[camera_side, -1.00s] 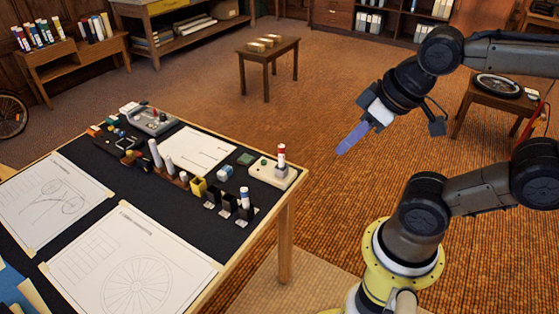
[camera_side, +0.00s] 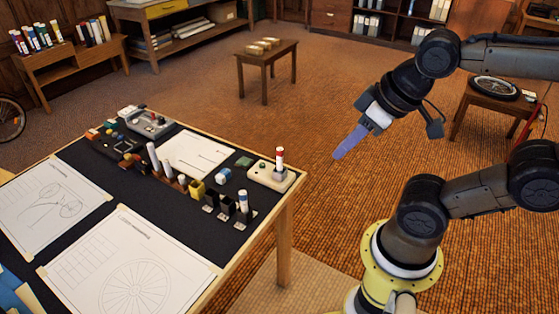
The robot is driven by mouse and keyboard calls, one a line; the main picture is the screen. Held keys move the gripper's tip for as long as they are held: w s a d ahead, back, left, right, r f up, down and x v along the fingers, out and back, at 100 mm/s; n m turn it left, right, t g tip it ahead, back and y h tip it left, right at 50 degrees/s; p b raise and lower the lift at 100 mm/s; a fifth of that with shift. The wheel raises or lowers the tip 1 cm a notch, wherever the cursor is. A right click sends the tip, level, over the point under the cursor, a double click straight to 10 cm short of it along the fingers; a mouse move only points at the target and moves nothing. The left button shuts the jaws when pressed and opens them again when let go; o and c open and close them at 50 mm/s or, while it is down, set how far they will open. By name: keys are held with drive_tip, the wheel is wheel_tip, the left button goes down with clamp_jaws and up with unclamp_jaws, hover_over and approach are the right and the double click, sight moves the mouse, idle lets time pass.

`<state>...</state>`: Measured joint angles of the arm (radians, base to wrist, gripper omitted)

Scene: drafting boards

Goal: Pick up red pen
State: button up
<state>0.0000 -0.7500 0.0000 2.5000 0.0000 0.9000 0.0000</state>
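The red pen (camera_side: 280,159) appears as a white stick with a red band near its top. It stands upright in a pale block-like holder (camera_side: 270,175) at the table's right corner. My gripper (camera_side: 351,141) is in the air to the right of the pen, apart from it, with blue-violet fingers pointing down and left. The fingers look like one shape from this side, so I cannot tell whether they are open or shut. I see nothing held in them.
A blue-banded marker (camera_side: 243,204) stands in a dark holder in front of the pen. A yellow cup (camera_side: 197,189) and several white cylinders stand to the left. Drawing sheets (camera_side: 130,272) cover the near table. Open floor lies between the table and my arm.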

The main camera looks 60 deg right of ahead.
drive_tip(key=o, duration=0.7)
